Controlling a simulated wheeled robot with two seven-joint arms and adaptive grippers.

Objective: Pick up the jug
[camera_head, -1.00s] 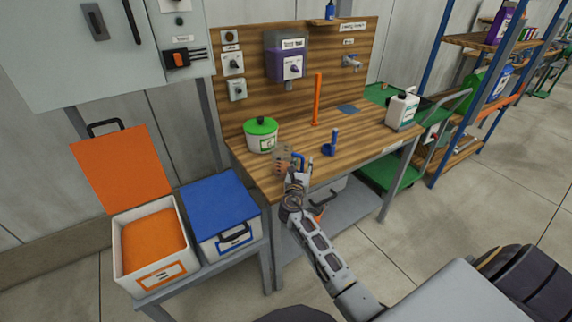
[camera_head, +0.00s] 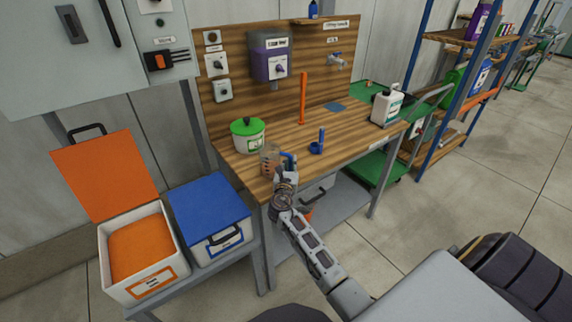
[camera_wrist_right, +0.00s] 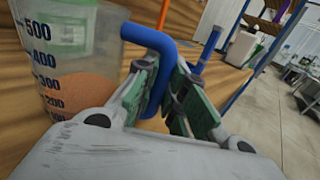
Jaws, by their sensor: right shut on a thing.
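The jug (camera_head: 268,160) is a clear measuring jug with a blue handle, at the front left of the wooden bench in the head view. In the right wrist view the jug (camera_wrist_right: 68,62) shows a volume scale and orange-brown contents in its lower part. My right gripper (camera_head: 287,170) is at the jug's right side. In the wrist view its fingers (camera_wrist_right: 163,88) are shut on the blue handle (camera_wrist_right: 157,45). I cannot tell whether the jug's base touches the bench. My left gripper is out of view.
A white tub with a green lid (camera_head: 248,136) stands behind the jug. A blue upright tool on a round base (camera_head: 317,147) stands to its right. An orange bin (camera_head: 140,245) and a blue-lidded bin (camera_head: 210,212) are at left. A white canister (camera_head: 386,105) stands at the bench's right end.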

